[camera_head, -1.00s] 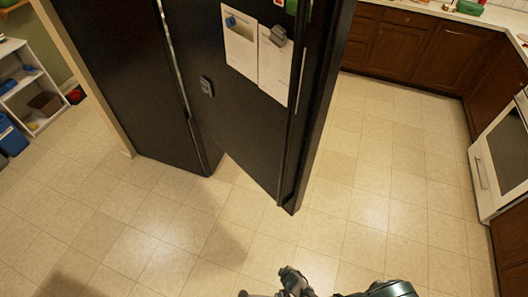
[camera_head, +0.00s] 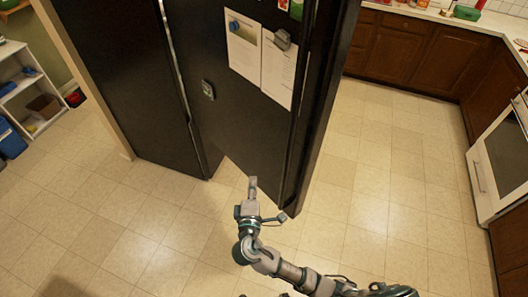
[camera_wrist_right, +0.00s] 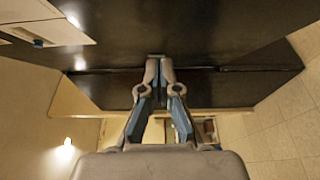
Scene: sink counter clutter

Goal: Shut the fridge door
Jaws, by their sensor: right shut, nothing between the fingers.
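The black fridge door (camera_head: 240,125) stands ajar in the head view, its free edge swung out to the right. Papers and magnets are on its face. The fridge's other black panel (camera_head: 125,85) is to its left. My right gripper (camera_head: 253,182) is in front of the door's lower part, fingers pointing at it. In the right wrist view the fingers (camera_wrist_right: 160,62) are together and empty, with the dark door (camera_wrist_right: 190,30) close ahead. I cannot tell whether they touch it. My left gripper is not in view.
Tiled floor (camera_head: 370,180) is open to the right of the door and in front. A white oven (camera_head: 500,155) and brown cabinets (camera_head: 420,50) line the right and back. A white shelf (camera_head: 25,85) stands at far left.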

